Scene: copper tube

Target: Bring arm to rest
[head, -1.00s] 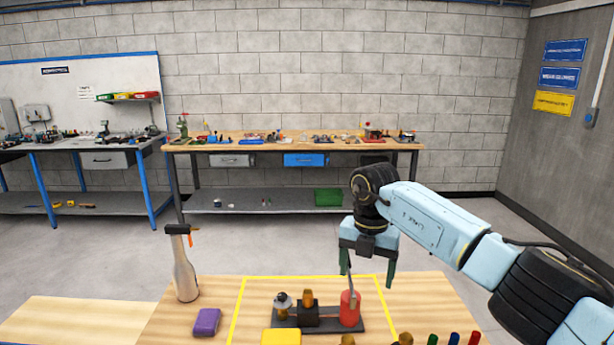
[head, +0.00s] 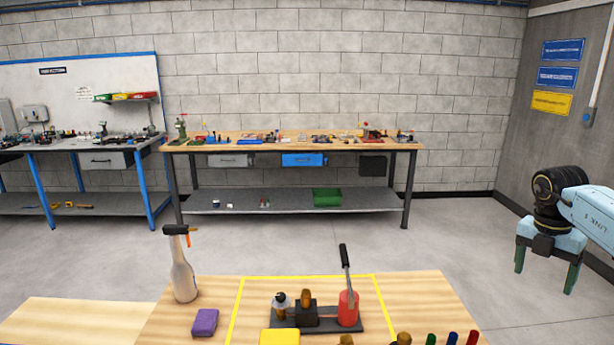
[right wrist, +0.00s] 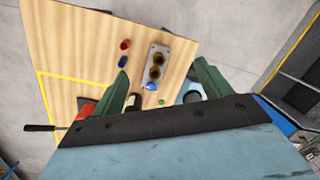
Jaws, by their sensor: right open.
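My right gripper (head: 545,272) hangs with its fingers pointing down at the far right of the head view, to the right of the wooden table (head: 430,300) and over the floor. Its green fingers are apart with nothing between them. In the right wrist view the fingers of my right gripper (right wrist: 162,82) stand apart, with the table seen beyond. My left arm and gripper are not in view. On the table a dark base plate (head: 319,323) bears a red cylinder (head: 348,311), with a black-handled tool (head: 345,257) standing tilted up from it.
A bottle-like stand (head: 183,276), a purple block (head: 205,322) and a yellow block (head: 280,337) are on the table. The floor around my right gripper is clear; a grey wall is behind.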

